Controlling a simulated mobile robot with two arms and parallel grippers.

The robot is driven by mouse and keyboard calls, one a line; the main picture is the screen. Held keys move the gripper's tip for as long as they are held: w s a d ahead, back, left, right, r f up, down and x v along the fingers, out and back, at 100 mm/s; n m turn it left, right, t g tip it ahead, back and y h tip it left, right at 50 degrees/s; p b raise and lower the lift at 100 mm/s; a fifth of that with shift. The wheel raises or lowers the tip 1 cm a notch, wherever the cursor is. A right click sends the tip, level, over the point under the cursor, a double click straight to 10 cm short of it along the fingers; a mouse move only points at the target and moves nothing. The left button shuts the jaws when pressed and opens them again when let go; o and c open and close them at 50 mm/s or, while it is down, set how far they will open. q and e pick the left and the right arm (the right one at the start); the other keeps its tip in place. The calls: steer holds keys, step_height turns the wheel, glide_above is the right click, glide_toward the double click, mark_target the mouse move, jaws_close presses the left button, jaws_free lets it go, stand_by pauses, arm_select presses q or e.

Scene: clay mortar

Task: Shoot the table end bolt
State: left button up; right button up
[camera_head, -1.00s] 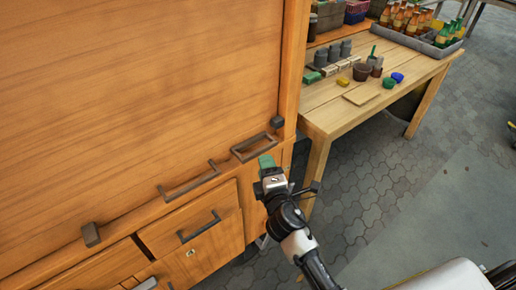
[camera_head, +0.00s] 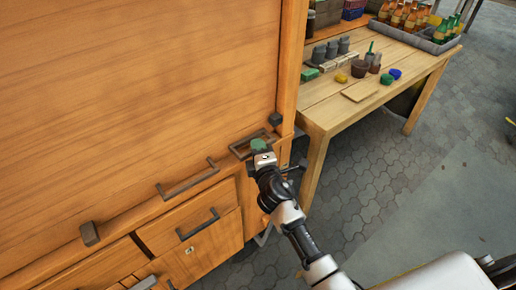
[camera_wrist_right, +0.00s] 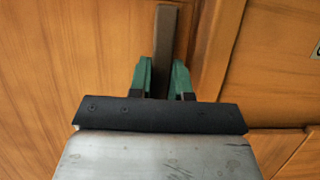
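My right gripper (camera_head: 260,146) has green fingertips and is at the lower right of a dark rectangular metal bracket (camera_head: 238,148) on the wooden cabinet front. In the right wrist view, the green fingers (camera_wrist_right: 163,80) stand apart on either side of a dark brown bar (camera_wrist_right: 166,30). Whether they press on the bar is hard to tell. A small dark block (camera_head: 275,119) sits just above the bracket, and another (camera_head: 90,233) is at the lower left. I cannot tell which fitting is the end bolt. My left gripper is not in view.
The cabinet's large wooden panel (camera_head: 140,90) fills the left. A dark handle (camera_head: 188,182) and a drawer handle (camera_head: 198,224) stick out beside my right arm. A wooden table (camera_head: 345,108) with cups, bottles and crates stands behind at right. The paved floor at right is clear.

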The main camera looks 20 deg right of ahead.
mark_target(273, 143)
jaws_close()
steer(key=d, duration=0.1)
steer(key=w+d, duration=0.1)
steer(key=d, duration=0.3)
steer(key=shift+w, duration=0.35)
steer(key=o, duration=0.7)
jaws_free()
steer(key=shift+d, duration=0.1)
steer(key=shift+o, duration=0.2)
steer(key=shift+s, duration=0.2)
steer(key=s, duration=1)
steer(key=shift+s+a, duration=0.2)
steer(key=shift+a, duration=0.1)
